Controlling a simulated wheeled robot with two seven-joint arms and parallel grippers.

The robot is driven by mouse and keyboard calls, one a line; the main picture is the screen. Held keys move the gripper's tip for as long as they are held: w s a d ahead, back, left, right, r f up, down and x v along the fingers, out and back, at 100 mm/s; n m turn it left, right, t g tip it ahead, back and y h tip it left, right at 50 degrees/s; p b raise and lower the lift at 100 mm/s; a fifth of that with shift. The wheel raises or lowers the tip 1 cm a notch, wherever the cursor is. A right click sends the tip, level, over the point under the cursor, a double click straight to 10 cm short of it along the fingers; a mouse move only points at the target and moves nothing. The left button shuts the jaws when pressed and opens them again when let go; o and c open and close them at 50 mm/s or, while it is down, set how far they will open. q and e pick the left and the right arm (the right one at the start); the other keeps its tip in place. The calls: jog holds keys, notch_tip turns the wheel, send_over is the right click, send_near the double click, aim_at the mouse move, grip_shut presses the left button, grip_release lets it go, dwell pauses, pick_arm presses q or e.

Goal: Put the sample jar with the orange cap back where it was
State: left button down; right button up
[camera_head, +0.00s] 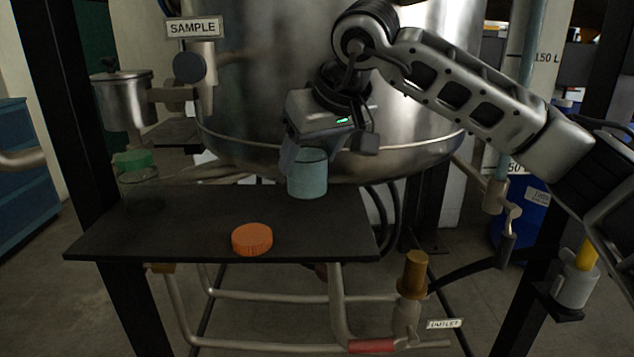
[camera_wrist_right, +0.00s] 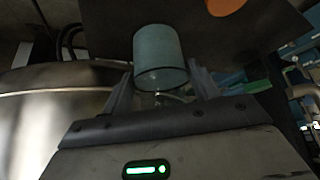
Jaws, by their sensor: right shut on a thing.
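A pale blue, see-through jar (camera_head: 307,177) with no cap on it is between the fingers of my right gripper (camera_head: 318,153), which is shut on it. The jar is upright over the back right part of the dark shelf (camera_head: 200,238). I cannot tell whether its base touches the shelf. In the right wrist view the jar (camera_wrist_right: 160,55) sits between the two fingers. The orange cap (camera_head: 252,239) lies alone on the shelf near the front edge, left of the jar. My left gripper is not in view.
A clear jar with a green cap (camera_head: 134,160) stands at the shelf's back left. A steel tank (camera_head: 250,80) rises close behind, with a SAMPLE sign (camera_head: 194,27) and a valve. Pipes and a yellow-brown knob (camera_head: 412,273) are below right. The shelf's middle is clear.

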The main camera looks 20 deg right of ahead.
aim_at(317, 175)
jog(key=shift+w+d+f, duration=0.15)
jog(key=shift+d+f, duration=0.15)
jog(key=shift+f, duration=0.1)
jog(key=f+b, duration=0.1)
jog(key=f, duration=0.2)
jog(key=shift+d+f, duration=0.2)
jog(key=shift+f, duration=0.1)
jog(key=o, duration=1.1)
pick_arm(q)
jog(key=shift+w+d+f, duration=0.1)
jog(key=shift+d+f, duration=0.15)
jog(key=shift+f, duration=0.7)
pick_arm(e)
jog(key=shift+o, duration=0.2)
jog(key=shift+r, duration=0.25)
pick_arm(q)
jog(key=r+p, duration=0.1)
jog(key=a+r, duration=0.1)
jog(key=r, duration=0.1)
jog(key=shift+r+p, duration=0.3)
jog(key=shift+p, duration=0.1)
pick_arm(e)
jog(key=v, duration=1.1)
jog(key=shift+s+r, duration=0.25)
jog(key=shift+s, duration=0.05)
